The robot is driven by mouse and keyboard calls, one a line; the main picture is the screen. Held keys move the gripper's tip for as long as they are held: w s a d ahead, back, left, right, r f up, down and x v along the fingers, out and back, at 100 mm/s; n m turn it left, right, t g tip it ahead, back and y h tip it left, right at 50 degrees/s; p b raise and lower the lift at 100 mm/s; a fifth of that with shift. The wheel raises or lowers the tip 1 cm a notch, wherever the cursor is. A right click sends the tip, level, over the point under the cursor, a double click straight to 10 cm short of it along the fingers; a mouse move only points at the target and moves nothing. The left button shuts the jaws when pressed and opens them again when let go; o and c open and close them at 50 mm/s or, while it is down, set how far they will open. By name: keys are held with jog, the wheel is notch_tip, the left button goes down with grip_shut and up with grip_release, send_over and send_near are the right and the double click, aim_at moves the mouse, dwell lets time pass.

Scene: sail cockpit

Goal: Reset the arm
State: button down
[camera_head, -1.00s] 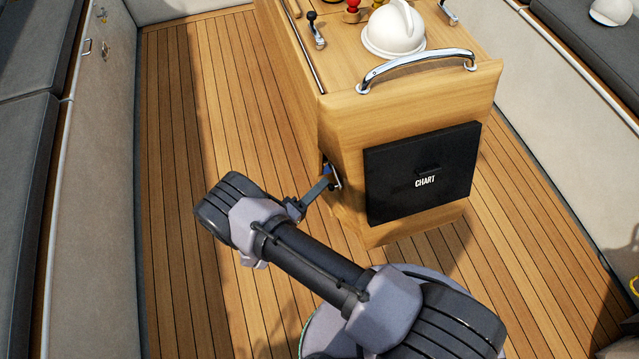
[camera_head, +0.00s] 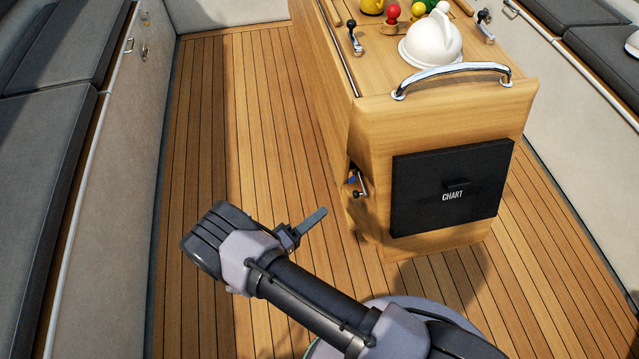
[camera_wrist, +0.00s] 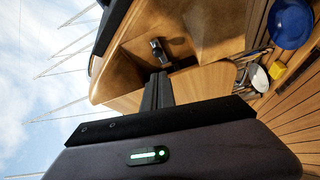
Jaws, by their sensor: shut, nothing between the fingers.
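My gripper (camera_head: 312,222) is shut and empty in the head view. It is held out over the deck, just left of the wooden console, with a clear gap between its tip and the console. In the wrist view its shut dark fingers (camera_wrist: 157,92) point toward the console. A small metal handle (camera_head: 361,186) sits at an opening in the console's left side. A small metal fitting (camera_wrist: 158,50) also shows on wood in the wrist view.
The wooden console (camera_head: 375,125) carries a black CHART panel (camera_head: 450,188), a chrome rail (camera_head: 452,72), a white dome (camera_head: 432,42) and coloured knobs. Grey benches (camera_head: 45,110) line the left. The slatted deck (camera_head: 250,130) is clear. A blue bowl-like object (camera_wrist: 290,24) shows in the wrist view.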

jog(key=s+d+r+m+g+y, duration=0.1)
jog(key=d+r+m+g, duration=0.1)
jog(key=d+r+g, duration=0.4)
jog(key=d+r+m+g+y, duration=0.1)
jog(key=d+r+m+g, duration=0.15)
jog(key=r, duration=0.55)
jog(key=s+d+r+m+g, duration=0.1)
jog(key=d+r+m+g, duration=0.2)
jog(key=r+g, duration=0.3)
jog(key=s+r+m+t+y, duration=0.2)
jog(key=s+r+t+y, duration=0.1)
jog(key=s+r+y, duration=0.3)
jog(key=s+d+r+m+t+y, duration=0.1)
jog(key=s+r+t+y, duration=0.3)
jog(key=r, duration=0.6)
jog(key=s+y, duration=0.2)
jog(key=y, duration=0.1)
jog(key=shift+s+d+r+m, duration=0.15)
jog(key=shift+s+r+m, duration=0.1)
jog(key=shift+r+m, duration=0.1)
jog(key=c, duration=2.1)
grip_release()
